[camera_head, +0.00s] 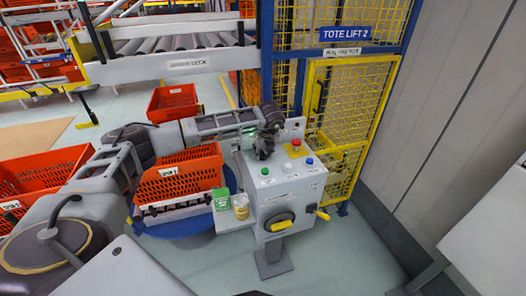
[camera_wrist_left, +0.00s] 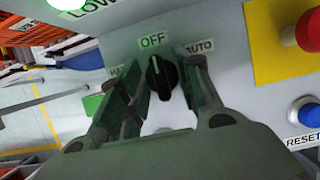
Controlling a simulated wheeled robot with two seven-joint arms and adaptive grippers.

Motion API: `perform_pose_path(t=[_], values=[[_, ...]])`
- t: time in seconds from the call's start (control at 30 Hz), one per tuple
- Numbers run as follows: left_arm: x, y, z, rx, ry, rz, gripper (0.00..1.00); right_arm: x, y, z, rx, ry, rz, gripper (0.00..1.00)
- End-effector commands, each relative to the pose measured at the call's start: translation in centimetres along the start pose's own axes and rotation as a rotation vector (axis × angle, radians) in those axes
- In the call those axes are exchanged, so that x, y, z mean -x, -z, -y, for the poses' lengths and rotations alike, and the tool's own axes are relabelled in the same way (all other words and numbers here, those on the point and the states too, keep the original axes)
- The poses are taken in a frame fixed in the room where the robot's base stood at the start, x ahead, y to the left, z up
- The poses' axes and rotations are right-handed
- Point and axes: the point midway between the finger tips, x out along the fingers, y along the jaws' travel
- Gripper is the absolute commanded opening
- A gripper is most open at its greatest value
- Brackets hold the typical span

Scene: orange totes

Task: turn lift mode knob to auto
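The lift mode knob (camera_wrist_left: 162,77) is a black rotary knob on the grey control box (camera_head: 282,183). In the left wrist view its white mark points up toward the OFF label (camera_wrist_left: 153,40). The AUTO label (camera_wrist_left: 200,47) is to its upper right; a label on its left is partly hidden by a finger. My left gripper (camera_wrist_left: 170,82) is open, with one finger on each side of the knob; I cannot tell whether they touch it. In the head view my left gripper (camera_head: 265,146) is over the top of the box and hides the knob. My right gripper is not in view.
A red button on a yellow plate (camera_wrist_left: 270,50) and a blue RESET button (camera_wrist_left: 304,110) are right of the knob. A green light (camera_wrist_left: 68,3) is at upper left. A yellow mesh gate (camera_head: 345,120) stands behind the box, orange totes (camera_head: 180,178) to its left.

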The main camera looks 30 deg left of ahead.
Motion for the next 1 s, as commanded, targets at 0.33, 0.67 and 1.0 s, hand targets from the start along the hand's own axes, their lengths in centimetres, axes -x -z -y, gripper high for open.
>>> perform_pose_path(t=[0.33,0.67,1.0], values=[[-0.02,0.03,-0.01,0.000,0.000,0.000,0.17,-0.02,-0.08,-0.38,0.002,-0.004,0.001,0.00],[-0.13,0.08,-0.06,0.000,-0.002,-0.001,0.00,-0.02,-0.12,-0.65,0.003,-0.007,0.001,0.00],[-0.34,0.20,-0.16,-0.029,0.008,-0.003,0.00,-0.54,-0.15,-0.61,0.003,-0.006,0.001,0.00]])
